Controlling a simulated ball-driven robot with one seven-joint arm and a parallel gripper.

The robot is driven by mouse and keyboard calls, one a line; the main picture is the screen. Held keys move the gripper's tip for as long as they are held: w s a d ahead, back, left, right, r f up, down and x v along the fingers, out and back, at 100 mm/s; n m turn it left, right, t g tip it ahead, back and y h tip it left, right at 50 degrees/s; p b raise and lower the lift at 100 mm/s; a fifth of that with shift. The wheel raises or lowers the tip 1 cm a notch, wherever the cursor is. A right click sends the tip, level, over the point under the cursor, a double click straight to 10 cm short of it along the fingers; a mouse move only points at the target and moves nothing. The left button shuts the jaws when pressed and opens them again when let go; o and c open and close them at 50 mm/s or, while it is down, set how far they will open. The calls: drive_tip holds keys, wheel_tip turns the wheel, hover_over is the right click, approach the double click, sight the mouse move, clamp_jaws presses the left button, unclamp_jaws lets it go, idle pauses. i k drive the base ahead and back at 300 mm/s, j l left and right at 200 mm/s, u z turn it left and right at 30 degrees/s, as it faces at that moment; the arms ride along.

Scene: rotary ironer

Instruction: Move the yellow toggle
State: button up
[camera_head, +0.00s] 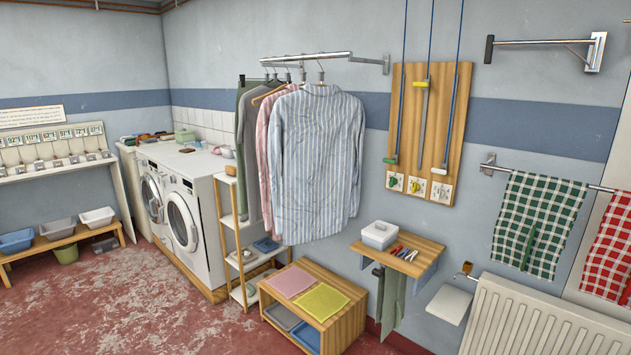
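A wooden board (445,110) is mounted on the wall right of the hanging shirts. Several cords run down its front. A small yellow toggle-like piece (421,84) sits high on the middle cord, near the board's top. Along the board's bottom edge are three white plates, and the middle plate (416,186) bears a small yellow mark or part, too small to make out. My gripper is not in view.
A striped shirt (318,160) hangs left of the board. Below the board, a small wall shelf (420,256) holds a white box (380,235) and small tools. A low wooden bench (340,325) and a radiator (540,320) stand below. Red floor (110,300) is open at left.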

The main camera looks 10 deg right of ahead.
sight(425, 85)
drive_tip(key=i+u, duration=0.1)
drive_tip(key=i, duration=2)
